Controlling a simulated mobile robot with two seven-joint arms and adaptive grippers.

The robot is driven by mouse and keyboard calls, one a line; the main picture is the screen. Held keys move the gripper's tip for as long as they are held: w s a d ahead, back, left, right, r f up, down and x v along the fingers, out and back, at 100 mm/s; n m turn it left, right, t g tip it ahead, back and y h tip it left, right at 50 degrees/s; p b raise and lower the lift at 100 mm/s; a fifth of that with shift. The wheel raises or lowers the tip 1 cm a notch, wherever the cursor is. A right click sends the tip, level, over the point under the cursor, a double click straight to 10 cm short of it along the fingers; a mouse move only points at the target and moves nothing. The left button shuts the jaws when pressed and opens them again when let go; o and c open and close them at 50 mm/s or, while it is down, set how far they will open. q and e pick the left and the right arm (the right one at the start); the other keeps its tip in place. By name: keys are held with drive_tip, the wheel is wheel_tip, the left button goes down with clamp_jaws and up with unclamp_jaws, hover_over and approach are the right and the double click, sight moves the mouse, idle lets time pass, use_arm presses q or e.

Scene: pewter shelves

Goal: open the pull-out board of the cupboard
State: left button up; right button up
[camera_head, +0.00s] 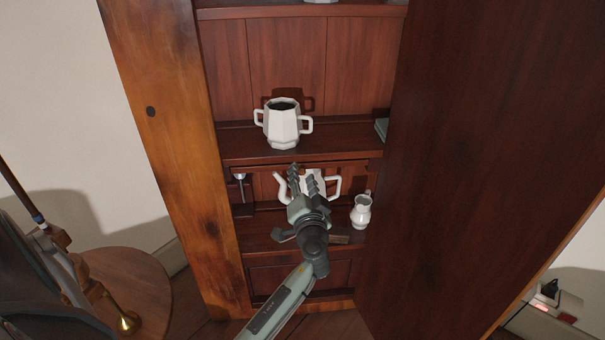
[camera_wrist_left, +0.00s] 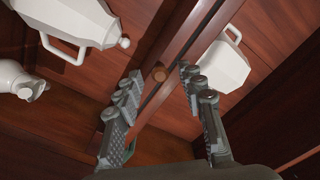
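The pull-out board (camera_wrist_left: 177,60) is a narrow dark red-brown wooden front in the cupboard, with a small round wooden knob (camera_wrist_left: 158,73). In the head view its front (camera_head: 345,163) is a thin strip just under the middle shelf, and the knob is hidden behind my gripper. The board looks pushed in. My left gripper (camera_head: 304,174) reaches in from below in front of it. In the left wrist view my left gripper (camera_wrist_left: 157,88) is open, with one finger on each side of the knob and a gap to it. My right gripper is not in view.
A white two-handled pot (camera_head: 283,126) stands on the shelf above. A white teapot (camera_head: 332,186) and a small white jug (camera_head: 361,211) stand below. A large dark wooden panel (camera_head: 480,150) bounds the right side. A round table (camera_head: 130,290) stands left.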

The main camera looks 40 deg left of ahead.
use_arm(q)
drive_tip(key=shift+w+a, duration=0.35)
clamp_jaws()
